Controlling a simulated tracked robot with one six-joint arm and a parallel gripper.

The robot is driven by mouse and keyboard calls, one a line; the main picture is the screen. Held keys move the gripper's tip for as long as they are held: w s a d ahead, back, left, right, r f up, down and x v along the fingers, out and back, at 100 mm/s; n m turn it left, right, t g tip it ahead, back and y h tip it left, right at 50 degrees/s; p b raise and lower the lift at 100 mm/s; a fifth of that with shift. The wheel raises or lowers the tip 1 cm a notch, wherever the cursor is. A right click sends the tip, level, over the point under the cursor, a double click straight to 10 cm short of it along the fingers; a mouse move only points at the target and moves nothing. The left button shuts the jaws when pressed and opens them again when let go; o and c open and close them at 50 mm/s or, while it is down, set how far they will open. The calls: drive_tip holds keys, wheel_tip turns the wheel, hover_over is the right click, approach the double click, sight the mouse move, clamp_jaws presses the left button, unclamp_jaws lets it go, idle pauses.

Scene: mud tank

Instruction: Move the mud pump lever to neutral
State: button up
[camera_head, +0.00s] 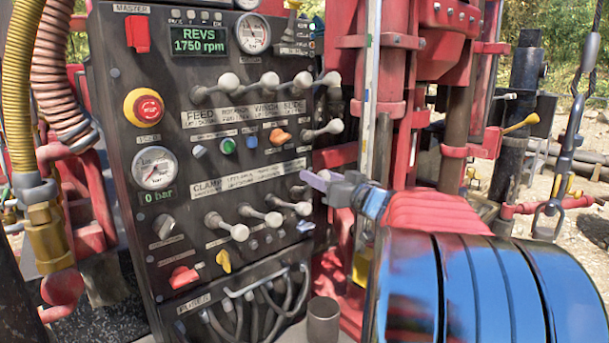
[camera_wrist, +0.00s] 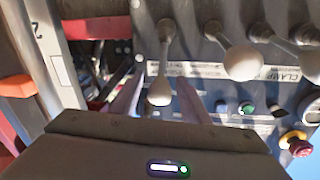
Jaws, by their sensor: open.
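My gripper (camera_head: 316,181) is open in front of the right part of the control panel (camera_head: 135,75). In the wrist view my gripper's two pale purple fingers (camera_wrist: 158,80) stand apart, with one white-knobbed lever (camera_wrist: 161,93) showing between them.
A single lever (camera_head: 333,127) and an upper row of levers (camera_head: 229,82) are above. A red emergency stop (camera_head: 148,107) is at left. Red mast parts (camera_head: 378,113) stand right of the panel.

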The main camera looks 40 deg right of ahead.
drive_tip(key=shift+w+d, duration=0.15)
drive_tip(key=shift+w, duration=1.3)
drive_tip(key=shift+c, duration=0.2)
clamp_jaws()
